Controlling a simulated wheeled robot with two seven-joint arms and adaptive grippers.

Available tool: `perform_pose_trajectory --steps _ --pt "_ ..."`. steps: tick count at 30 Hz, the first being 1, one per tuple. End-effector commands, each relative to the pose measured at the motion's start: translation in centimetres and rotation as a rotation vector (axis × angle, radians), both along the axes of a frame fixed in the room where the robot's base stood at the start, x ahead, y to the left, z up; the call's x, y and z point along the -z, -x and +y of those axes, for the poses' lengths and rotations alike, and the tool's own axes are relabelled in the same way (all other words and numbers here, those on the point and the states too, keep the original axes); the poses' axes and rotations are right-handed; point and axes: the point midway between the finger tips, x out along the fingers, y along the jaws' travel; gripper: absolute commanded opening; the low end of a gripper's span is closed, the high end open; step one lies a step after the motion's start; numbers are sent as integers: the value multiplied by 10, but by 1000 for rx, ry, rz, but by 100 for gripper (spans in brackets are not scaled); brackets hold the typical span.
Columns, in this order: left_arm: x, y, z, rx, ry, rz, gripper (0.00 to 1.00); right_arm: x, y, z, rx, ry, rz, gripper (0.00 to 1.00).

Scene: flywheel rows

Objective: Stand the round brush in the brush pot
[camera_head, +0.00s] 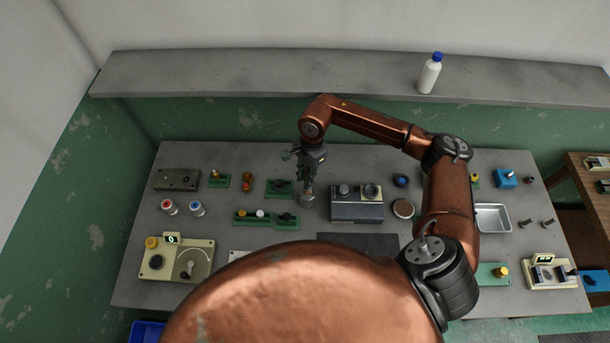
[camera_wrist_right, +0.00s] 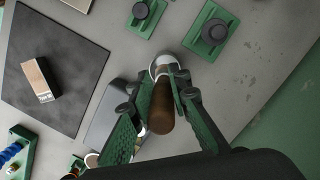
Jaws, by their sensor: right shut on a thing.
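My right gripper (camera_head: 308,186) points down over the middle-left of the grey bench. In the right wrist view its green-padded fingers (camera_wrist_right: 160,100) are shut on the round brush (camera_wrist_right: 160,112), whose brown handle end faces the camera. Beyond the brush is the round metal brush pot (camera_wrist_right: 164,64), which also shows in the head view (camera_head: 307,201) directly below the gripper. The brush lines up with the pot's mouth. The bristle end is hidden, so I cannot tell whether it is inside the pot or just above it. My left gripper is not in view.
A grey box with knobs (camera_head: 357,208) stands close right of the pot. Green bases with knobs (camera_head: 281,188) stand left of it. A dark mat (camera_head: 380,241) lies nearer, and a metal tray (camera_head: 493,217) is at right. A white bottle (camera_head: 429,75) stands on the back shelf.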

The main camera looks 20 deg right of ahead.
Motion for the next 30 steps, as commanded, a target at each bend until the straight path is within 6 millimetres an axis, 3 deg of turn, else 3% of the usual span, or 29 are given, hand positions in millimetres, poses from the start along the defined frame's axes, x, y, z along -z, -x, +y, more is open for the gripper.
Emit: perform_pose_trajectory --steps 18,30 --pt "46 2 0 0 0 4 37 50 0 0 -1 0 0 0" --pt "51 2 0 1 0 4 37 55 0 0 -1 0 -1 0"
